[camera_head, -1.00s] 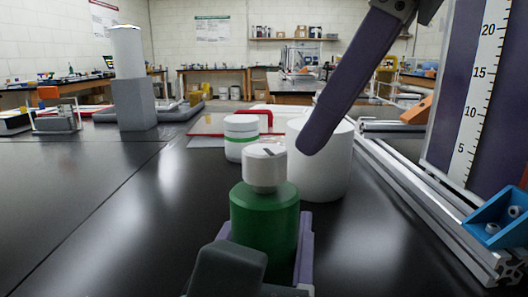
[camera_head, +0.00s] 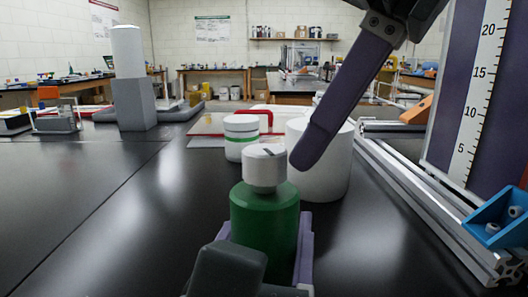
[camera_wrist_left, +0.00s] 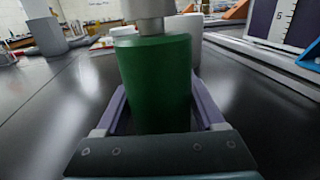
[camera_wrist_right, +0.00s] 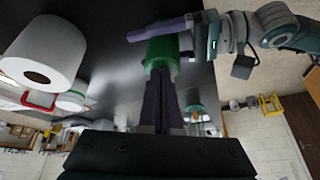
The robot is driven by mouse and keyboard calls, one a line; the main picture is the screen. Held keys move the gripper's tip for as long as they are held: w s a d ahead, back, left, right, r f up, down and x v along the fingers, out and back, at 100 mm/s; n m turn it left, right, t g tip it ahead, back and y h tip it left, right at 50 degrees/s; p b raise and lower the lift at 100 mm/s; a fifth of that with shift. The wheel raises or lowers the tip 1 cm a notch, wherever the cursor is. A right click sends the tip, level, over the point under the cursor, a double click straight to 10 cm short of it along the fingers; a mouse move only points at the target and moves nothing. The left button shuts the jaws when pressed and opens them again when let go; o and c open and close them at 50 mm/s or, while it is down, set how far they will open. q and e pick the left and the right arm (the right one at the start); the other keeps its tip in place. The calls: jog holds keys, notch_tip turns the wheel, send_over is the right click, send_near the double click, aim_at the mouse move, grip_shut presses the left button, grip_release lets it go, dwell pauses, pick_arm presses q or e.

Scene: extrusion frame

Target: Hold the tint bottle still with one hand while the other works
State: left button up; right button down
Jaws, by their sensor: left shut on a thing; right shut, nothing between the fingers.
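The tint bottle is a green bottle (camera_head: 265,218) with a white cap (camera_head: 264,166), standing upright on the black bench. It also shows in the left wrist view (camera_wrist_left: 155,80), where the cap is cut off by the top edge. My left gripper (camera_wrist_left: 158,105) is shut around the green body, one purple finger on each side. My right gripper (camera_head: 303,160) is shut and empty, its purple fingers slanting down just right of the cap. In the right wrist view the closed fingers (camera_wrist_right: 160,95) point toward the bottle (camera_wrist_right: 161,50) and partly hide it.
A large white cylinder (camera_head: 325,172) stands close behind the right fingers; the right wrist view shows a hole in its end (camera_wrist_right: 37,78). A white jar with a green band (camera_head: 240,128) stands behind the bottle. A metal extrusion frame (camera_head: 425,195) bounds the right.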

pick_arm(q)
jog(key=shift+f, duration=0.1)
pick_arm(e)
jog(key=shift+w+a, duration=0.1)
jog(key=shift+a, duration=0.1)
jog(key=shift+s+a, duration=0.2)
jog(key=shift+s, duration=0.1)
jog(key=shift+d, duration=0.1)
dwell(0.3)
jog(key=shift+s+d, duration=0.15)
jog(key=shift+d, duration=0.1)
jog(key=shift+r, duration=0.2)
notch_tip(320, 180, up, 6)
jog(key=shift+f, duration=0.15)
pick_arm(q)
jog(key=o, duration=1.5)
